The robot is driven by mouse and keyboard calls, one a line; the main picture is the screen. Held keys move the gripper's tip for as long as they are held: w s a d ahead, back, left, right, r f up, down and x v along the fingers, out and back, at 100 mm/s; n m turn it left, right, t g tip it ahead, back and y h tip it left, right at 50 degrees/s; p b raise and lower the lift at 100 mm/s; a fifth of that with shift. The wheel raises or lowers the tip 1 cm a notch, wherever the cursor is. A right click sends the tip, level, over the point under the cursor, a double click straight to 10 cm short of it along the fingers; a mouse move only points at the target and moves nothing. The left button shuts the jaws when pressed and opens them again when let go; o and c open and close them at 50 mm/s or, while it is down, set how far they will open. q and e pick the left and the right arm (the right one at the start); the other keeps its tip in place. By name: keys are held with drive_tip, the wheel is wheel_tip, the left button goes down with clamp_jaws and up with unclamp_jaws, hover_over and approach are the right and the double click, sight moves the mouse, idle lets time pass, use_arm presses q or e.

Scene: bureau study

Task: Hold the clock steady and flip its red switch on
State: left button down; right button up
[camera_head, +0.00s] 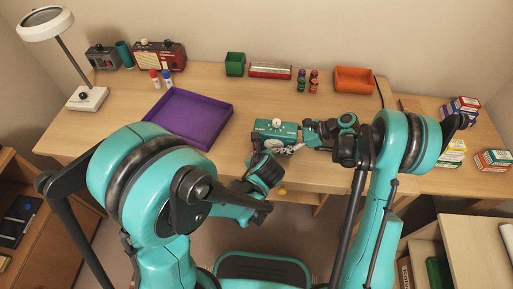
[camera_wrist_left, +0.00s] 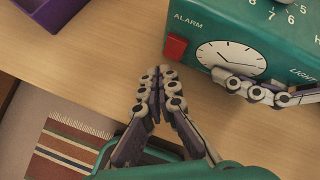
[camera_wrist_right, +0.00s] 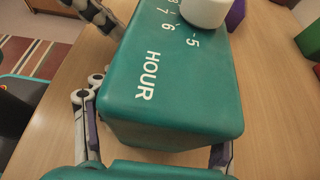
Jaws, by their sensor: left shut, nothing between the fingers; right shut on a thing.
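The clock (camera_head: 268,128) is a teal box with a white knob on top, near the front edge of the desk. The left wrist view shows its white dial (camera_wrist_left: 228,56) and red switch (camera_wrist_left: 175,47) beside the word ALARM. My right gripper (camera_head: 307,134) is shut on the clock's right end; one finger (camera_wrist_left: 258,92) lies across the front near the word LIGHT. In the right wrist view the clock's top (camera_wrist_right: 185,75) reads HOUR. My left gripper (camera_wrist_left: 156,75) is shut and empty, its tips just short of the red switch, apart from it.
A purple tray (camera_head: 217,138) lies left of the clock. A green cup (camera_head: 235,64), small bottles (camera_head: 301,80) and an orange bin (camera_head: 354,80) stand behind. A lamp (camera_head: 87,98) stands far left; several small boxes (camera_head: 493,160) sit at the right.

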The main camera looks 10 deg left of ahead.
use_arm(q)
drive_tip(key=shift+w, duration=0.1)
idle(0.7)
drive_tip(key=shift+w, duration=0.3)
drive_tip(key=shift+w, duration=0.3)
idle(0.6)
drive_tip(key=shift+s, duration=0.7)
drive_tip(key=shift+s+a+r, duration=0.1)
drive_tip(key=shift+s+r, duration=0.05)
drive_tip(key=shift+s, duration=1.15)
drive_tip(key=shift+s+r, duration=0.1)
drive_tip(key=shift+s, duration=1.15)
